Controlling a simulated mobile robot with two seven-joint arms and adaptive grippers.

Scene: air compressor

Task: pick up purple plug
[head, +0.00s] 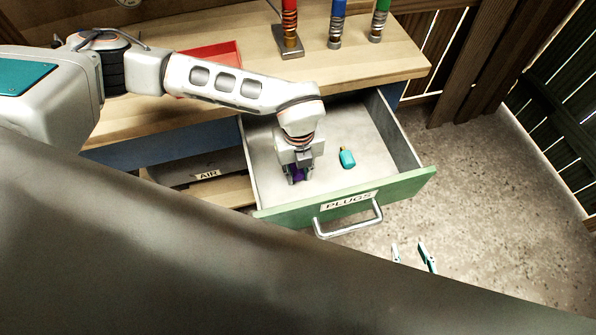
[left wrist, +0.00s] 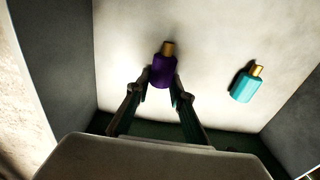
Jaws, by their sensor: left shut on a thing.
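The purple plug (left wrist: 162,72) has a brass-coloured tip and is in the open drawer (head: 405,180) labelled PLUGS. My left gripper (left wrist: 162,84) reaches down into the drawer and is shut on the purple plug, one finger on each side of its body. In the head view only a little of the purple plug (head: 297,174) shows under the gripper. I cannot tell whether it touches the drawer floor. My right gripper (head: 412,257) shows only its fingertips beyond the drawer front, spread apart with nothing between them.
A teal plug (head: 347,158) lies to the right in the drawer; it also shows in the left wrist view (left wrist: 246,84). The drawer's walls and green front with a metal handle (head: 350,222) surround the gripper. A wooden workbench (head: 370,60) with coloured fittings stands behind.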

